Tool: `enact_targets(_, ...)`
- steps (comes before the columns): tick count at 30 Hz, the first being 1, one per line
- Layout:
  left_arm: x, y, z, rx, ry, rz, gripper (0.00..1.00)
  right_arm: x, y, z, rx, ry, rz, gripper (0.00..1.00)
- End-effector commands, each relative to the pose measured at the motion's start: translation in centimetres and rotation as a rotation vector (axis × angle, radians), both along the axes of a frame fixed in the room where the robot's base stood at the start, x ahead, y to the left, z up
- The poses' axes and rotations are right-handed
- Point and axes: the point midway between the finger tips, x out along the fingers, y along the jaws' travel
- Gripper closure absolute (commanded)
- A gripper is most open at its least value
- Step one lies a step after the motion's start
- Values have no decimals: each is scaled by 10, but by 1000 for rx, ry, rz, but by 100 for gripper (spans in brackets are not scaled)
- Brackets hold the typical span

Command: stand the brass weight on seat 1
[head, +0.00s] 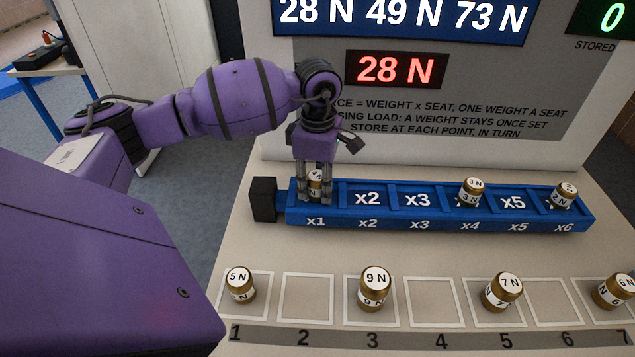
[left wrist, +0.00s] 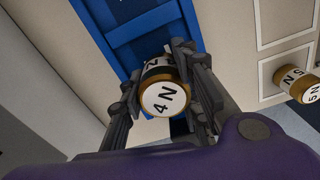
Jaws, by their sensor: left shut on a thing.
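A brass weight marked 4 N (head: 315,179) is upright at seat x1, at the left end of the blue rail (head: 340,214). My left gripper (head: 315,194) reaches down over that seat, shut on this weight with a finger on each side. The left wrist view shows the white 4 N top (left wrist: 164,101) between the two fingers. The fingers partly hide the weight's base, so I cannot see its contact with the seat clearly. My right gripper is not in view.
A 3 N weight (head: 470,192) stands on seat x4 and a 2 N weight (head: 564,196) on x6. Seats x2, x3 and x5 are empty. In the front row stand 5 N (head: 240,284), 9 N (head: 374,288), 7 N (head: 502,291) and 6 N (head: 614,290). The red display (head: 396,69) reads 28 N.

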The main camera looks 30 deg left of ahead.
Motion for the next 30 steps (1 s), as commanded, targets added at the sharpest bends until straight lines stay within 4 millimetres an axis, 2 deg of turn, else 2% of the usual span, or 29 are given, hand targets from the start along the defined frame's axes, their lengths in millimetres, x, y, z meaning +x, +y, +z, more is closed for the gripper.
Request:
enact_targets(2,0,0,-3,1,0,0,100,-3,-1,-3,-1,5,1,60)
enact_targets(3,0,0,-4,0,2,0,69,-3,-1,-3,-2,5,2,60)
enact_targets(5,0,0,-3,1,1,0,62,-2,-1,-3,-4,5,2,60)
enact_targets(13,0,0,-3,0,1,0,62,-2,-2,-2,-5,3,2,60)
enact_targets(17,1,0,5,0,-3,0,62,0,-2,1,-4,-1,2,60)
enact_targets(20,1,0,19,1,-2,0,62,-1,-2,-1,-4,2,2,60)
enact_targets(30,1,0,89,0,-1,-1,62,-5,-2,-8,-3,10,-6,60)
